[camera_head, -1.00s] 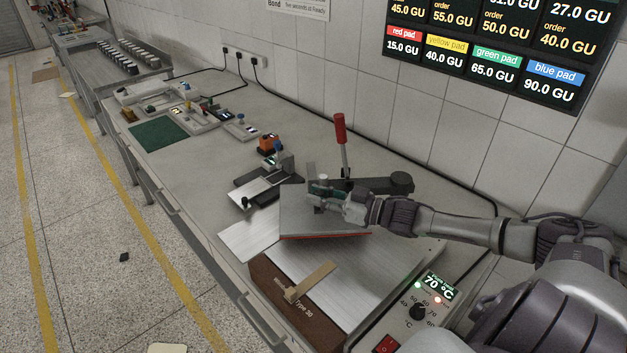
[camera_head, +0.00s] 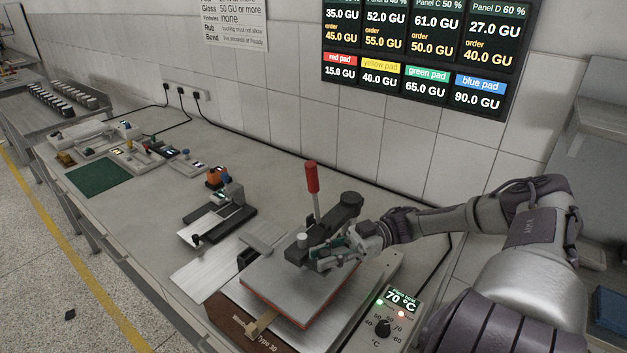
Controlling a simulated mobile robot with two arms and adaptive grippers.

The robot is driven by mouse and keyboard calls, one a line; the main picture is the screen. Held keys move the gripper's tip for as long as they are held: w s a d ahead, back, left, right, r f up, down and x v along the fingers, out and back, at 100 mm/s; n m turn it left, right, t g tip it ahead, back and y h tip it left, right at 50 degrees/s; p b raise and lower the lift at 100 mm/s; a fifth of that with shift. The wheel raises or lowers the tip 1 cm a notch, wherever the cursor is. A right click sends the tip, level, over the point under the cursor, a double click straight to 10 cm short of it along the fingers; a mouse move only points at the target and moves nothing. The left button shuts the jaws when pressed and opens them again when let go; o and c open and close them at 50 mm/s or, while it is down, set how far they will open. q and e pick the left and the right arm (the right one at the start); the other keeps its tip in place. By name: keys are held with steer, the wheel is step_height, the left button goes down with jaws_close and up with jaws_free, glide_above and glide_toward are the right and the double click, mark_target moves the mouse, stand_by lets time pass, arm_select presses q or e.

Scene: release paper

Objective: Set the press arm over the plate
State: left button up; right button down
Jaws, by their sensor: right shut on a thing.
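The press arm (camera_head: 322,228) is a dark bar at centre with an upright red handle (camera_head: 312,178). Its near end stands over a flat grey metal slab (camera_head: 262,278) with a red lower edge. This slab lies over the heated plate on the brown-fronted base (camera_head: 232,322), covering most of the plate. My right gripper (camera_head: 322,258) reaches in from the right and is shut at the near end of the press arm, just above the slab. Its fingers partly hide the contact. My left gripper is not in view.
A control box (camera_head: 395,312) reading 70 °C stands right of the base. A bare metal sheet (camera_head: 205,275) lies to the left.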

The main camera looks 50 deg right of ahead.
steer(key=shift+s, duration=0.1)
stand_by(0.4)
steer(key=c, duration=0.9)
jaws_free()
steer(key=shift+s+d, duration=0.1)
steer(key=shift+s, duration=0.05)
steer(key=shift+d, duration=0.1)
steer(key=v, duration=1.2)
